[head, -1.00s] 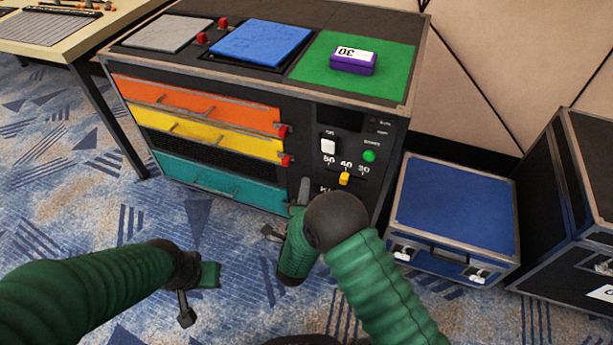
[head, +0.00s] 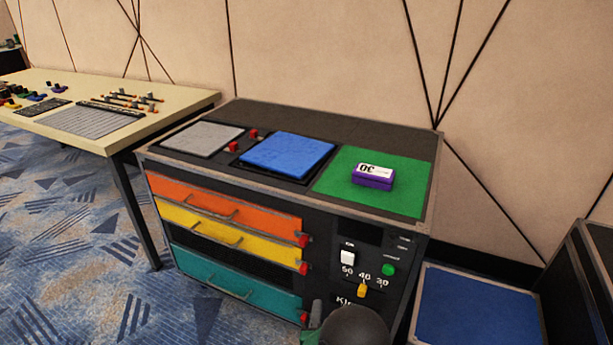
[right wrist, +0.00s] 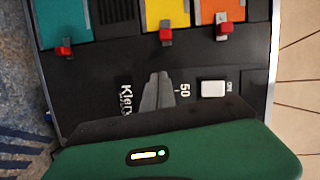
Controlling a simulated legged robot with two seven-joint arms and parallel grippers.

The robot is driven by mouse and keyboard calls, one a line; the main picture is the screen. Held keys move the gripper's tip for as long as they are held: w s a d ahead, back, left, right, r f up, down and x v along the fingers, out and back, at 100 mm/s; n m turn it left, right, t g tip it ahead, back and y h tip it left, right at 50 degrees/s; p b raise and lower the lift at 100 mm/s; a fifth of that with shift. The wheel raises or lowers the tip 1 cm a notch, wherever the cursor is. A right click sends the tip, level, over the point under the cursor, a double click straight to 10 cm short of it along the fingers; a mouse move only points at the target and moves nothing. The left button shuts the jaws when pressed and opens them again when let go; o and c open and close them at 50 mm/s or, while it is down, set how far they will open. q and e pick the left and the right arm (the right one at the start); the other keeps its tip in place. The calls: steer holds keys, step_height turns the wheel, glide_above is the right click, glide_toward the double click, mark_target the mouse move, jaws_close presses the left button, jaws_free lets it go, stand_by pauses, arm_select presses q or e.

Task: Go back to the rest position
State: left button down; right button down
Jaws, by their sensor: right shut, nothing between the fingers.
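My right gripper (head: 316,310) shows at the bottom edge of the head view, in front of the cabinet's lower front, partly hidden by my dark round arm joint. In the right wrist view its grey fingers (right wrist: 157,90) are together and empty, before the black control panel (right wrist: 105,75). Whether they touch the panel cannot be told. My left gripper is out of view.
Orange (head: 235,207), yellow (head: 230,235) and teal (head: 235,280) drawers look closed. A blue-topped case (head: 480,310) stands right; a table (head: 190,100) stands left.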

steer(key=s+d+r+n+g+y, duration=0.1)
steer(key=s+d+r+n+g, duration=0.1)
steer(key=s+d+n+g, duration=0.65)
steer(key=s+d+r+n+g+y, duration=0.25)
steer(key=s+d+n+g, duration=0.35)
steer(key=s+n, duration=0.5)
step_height(320, 180, up, 37)
steer(key=s+d+p, duration=0.1)
steer(key=s+p, duration=0.1)
steer(key=p, duration=3.4)
steer(key=shift+s+d+m+h+p, duration=0.35)
steer(key=shift+s+m+h+p, duration=0.05)
steer(key=shift+m+h, duration=0.05)
steer(key=shift+r+t, duration=0.1)
steer(key=shift+t, duration=0.15)
